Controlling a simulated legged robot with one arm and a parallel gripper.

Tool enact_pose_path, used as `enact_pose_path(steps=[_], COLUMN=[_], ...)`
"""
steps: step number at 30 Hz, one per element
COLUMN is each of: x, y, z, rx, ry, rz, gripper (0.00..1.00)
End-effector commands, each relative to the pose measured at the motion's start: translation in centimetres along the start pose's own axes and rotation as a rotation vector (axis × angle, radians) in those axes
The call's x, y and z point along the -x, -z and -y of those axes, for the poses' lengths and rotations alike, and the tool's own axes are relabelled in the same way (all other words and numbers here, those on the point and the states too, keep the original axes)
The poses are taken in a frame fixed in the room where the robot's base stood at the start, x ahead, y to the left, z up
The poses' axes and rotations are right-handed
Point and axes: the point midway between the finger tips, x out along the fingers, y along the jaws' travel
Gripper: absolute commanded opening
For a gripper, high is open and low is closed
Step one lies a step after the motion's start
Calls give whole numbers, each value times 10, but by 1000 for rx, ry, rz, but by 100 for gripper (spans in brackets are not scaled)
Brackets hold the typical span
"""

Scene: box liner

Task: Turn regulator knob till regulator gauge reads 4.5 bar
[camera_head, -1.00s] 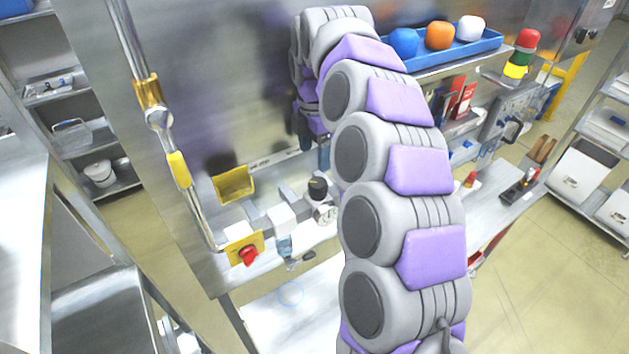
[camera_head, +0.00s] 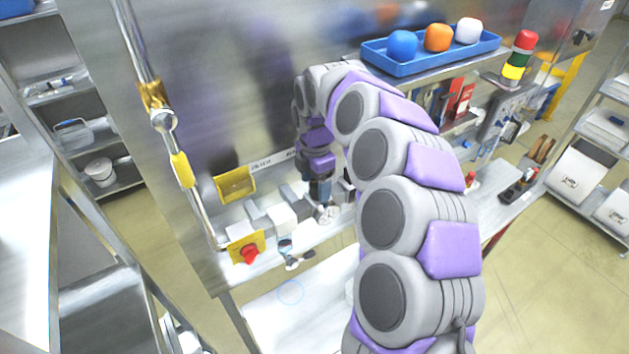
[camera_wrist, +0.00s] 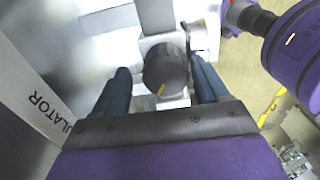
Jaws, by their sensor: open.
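My gripper (camera_wrist: 160,85) is open, with one dark blue finger on each side of the knob and a visible gap on both sides. In the head view my gripper (camera_head: 320,190) is lowered over the regulator and hides the knob. The white round gauge (camera_head: 327,214) shows just below my gripper, but its reading is too small to make out.
A red knob on a yellow plate (camera_head: 248,251) is to the left on the bench. A blue tray (camera_head: 385,62) with blue, orange and white items stands on the upper shelf. A label (camera_wrist: 48,110) ending "ULATOR" is at left.

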Motion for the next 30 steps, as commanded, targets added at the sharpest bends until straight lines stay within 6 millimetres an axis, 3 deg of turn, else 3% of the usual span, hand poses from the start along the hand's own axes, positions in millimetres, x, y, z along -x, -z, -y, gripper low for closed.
enact_pose_path(steps=[2, 17, 30], x=[0, 0, -1], y=[-2, 2, 4], z=[2, 0, 0], rx=[-1, 0, -107], ry=[-1, 1, 3], rz=[-2, 1, 0], gripper=[70, 22, 22])
